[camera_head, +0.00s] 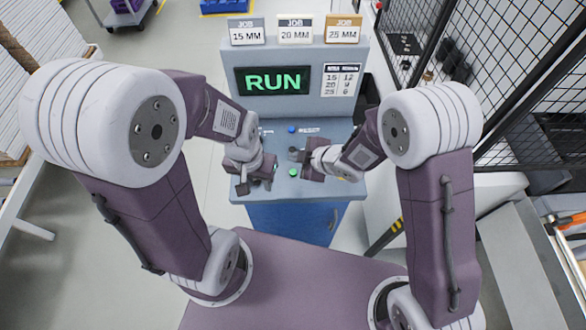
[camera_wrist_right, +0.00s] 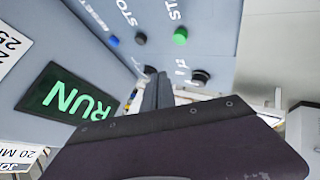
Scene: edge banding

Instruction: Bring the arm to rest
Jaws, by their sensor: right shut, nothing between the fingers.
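My right gripper (camera_head: 297,156) is over the control panel (camera_head: 335,130) in the head view, its fingers pointing left. In the right wrist view its fingers (camera_wrist_right: 157,92) are together with nothing between them. My left gripper (camera_head: 256,186) is lower and to the left, over the panel's front left part. Its dark fingers look spread apart, with nothing seen between them. The green button (camera_head: 293,172) lies between and below the grippers; it also shows in the right wrist view (camera_wrist_right: 180,36), apart from the fingers.
The console screen (camera_head: 272,81) reads RUN. Three JOB cards (camera_head: 295,29) stand on top. A blue button (camera_head: 292,129) is on the panel. A black knob (camera_wrist_right: 200,77) shows in the right wrist view. A mesh fence (camera_head: 500,60) is at the right, and stacked boards (camera_head: 40,40) are at the left.

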